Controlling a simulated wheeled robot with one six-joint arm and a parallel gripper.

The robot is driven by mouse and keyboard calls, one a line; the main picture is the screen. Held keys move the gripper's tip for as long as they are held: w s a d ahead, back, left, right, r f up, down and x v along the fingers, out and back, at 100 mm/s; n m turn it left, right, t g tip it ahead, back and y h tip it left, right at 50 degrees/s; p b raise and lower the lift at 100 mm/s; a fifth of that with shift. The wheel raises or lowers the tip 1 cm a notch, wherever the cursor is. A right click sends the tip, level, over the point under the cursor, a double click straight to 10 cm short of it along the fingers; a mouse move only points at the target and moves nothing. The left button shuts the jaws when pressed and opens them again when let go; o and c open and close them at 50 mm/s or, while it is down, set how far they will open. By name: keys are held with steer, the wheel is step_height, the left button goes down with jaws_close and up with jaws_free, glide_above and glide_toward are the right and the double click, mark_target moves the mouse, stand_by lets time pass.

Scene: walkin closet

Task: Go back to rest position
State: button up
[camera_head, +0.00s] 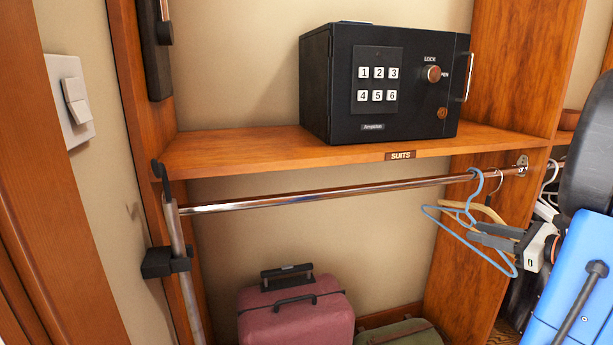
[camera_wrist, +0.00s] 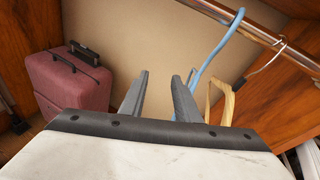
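My gripper (camera_head: 474,234) is at the right of the head view, its fingers pointing left beside the hangers. In the wrist view its two fingers (camera_wrist: 160,78) stand apart with a clear gap. A blue hanger (camera_head: 430,213) hangs from the metal rod; in the wrist view the blue hanger (camera_wrist: 222,42) runs down behind the right finger. Whether it touches the finger cannot be told. A wooden hanger (camera_head: 487,211) hangs close by on the rod, and this wooden hanger (camera_wrist: 228,104) also shows right of the fingers.
The chrome rod (camera_head: 330,194) runs under a wooden shelf (camera_head: 260,153) labelled SUITS, which carries a black safe (camera_head: 345,80). A red suitcase (camera_head: 300,322) and a green bag (camera_head: 408,334) stand below. A wooden side panel (camera_head: 465,260) stands behind the hangers. Free space lies left of the hangers.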

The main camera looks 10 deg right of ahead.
steer(key=s+a+f+n+g+y, duration=0.1)
steer(key=a+f+n+g, duration=0.2)
steer(key=a, duration=0.4)
steer(key=s+a+n+g, duration=0.2)
steer(key=a+n, duration=0.3)
steer(key=a, duration=0.3)
steer(key=s+a+f+n+g+y, duration=0.1)
steer(key=a+f+n+g, duration=0.15)
steer(key=a, duration=0.45)
steer(key=s+a+f+n+g+h, duration=0.1)
steer(key=s+a+n+h, duration=0.2)
steer(key=s+n, duration=0.3)
steer(key=s+a+f+n+g+h, duration=0.1)
steer(key=s+a+n+h, duration=0.3)
steer(key=s+n, duration=0.3)
steer(key=n, duration=0.5)
steer(key=shift+s+f+n+h, duration=0.15)
steer(key=shift+f+n+h, duration=0.1)
steer(key=shift+n+h, duration=0.1)
